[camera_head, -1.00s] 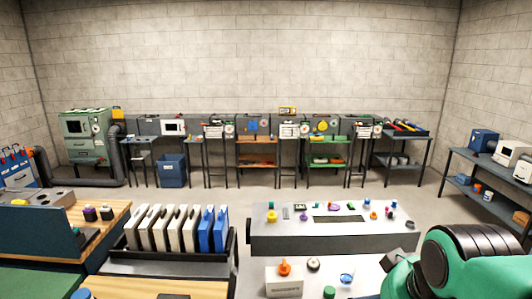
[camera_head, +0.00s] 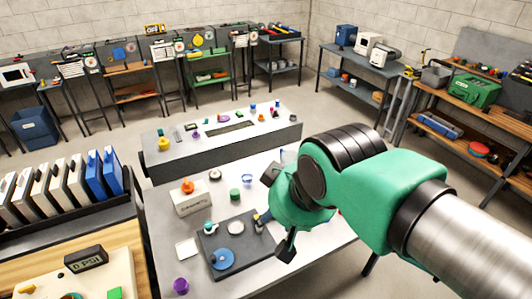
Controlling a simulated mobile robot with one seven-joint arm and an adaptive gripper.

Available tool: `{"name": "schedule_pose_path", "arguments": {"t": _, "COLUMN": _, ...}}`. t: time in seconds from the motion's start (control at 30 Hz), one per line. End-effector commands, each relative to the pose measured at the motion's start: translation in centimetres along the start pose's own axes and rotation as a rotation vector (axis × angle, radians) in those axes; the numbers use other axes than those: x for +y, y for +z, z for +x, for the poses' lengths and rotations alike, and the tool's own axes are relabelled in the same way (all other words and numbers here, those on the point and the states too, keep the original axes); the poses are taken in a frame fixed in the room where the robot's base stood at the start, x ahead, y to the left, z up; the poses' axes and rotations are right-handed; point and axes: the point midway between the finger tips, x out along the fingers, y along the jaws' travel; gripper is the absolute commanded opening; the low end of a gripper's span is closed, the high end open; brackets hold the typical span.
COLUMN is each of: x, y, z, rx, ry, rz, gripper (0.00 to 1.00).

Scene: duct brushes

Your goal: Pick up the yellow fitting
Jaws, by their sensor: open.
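A small yellow piece (camera_head: 163,143) stands upright at the left end of the long grey bench. It is the clearest yellow piece on the benches, but I cannot tell for sure that it is the fitting. My gripper (camera_head: 266,210) is open over the near white table, in front of that bench and well apart from this piece. A small object with a yellowish part (camera_head: 258,217) lies by the fingers at the edge of a dark plate; it is too small to name. My green arm hides the right part of the near table.
A box with an orange knob (camera_head: 188,187), a green cylinder (camera_head: 235,195), a blue disc (camera_head: 222,259) and a purple piece (camera_head: 181,286) are on the near table. White and blue upright cases (camera_head: 95,175) stand left.

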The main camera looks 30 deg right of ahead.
Motion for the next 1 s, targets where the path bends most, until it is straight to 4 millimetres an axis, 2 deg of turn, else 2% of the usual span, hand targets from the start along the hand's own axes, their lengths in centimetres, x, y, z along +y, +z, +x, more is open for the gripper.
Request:
{"name": "schedule_pose_path", "arguments": {"t": 0.27, "x": 0.0, "y": -0.1, "z": 0.0, "rx": 0.000, "ry": 0.000, "rz": 0.000, "gripper": 0.44}}
{"name": "schedule_pose_path", "arguments": {"t": 0.47, "x": 0.4, "y": -1.1, "z": 0.3, "rx": -0.012, "ry": 0.006, "rz": -0.001, "gripper": 0.44}}
{"name": "schedule_pose_path", "arguments": {"t": 0.73, "x": 2.3, "y": -5.2, "z": 2.1, "rx": -0.063, "ry": 0.026, "rz": -0.003, "gripper": 0.44}}
{"name": "schedule_pose_path", "arguments": {"t": 1.0, "x": 5.7, "y": -10.5, "z": 5.8, "rx": -0.130, "ry": 0.047, "rz": -0.008, "gripper": 0.44}}
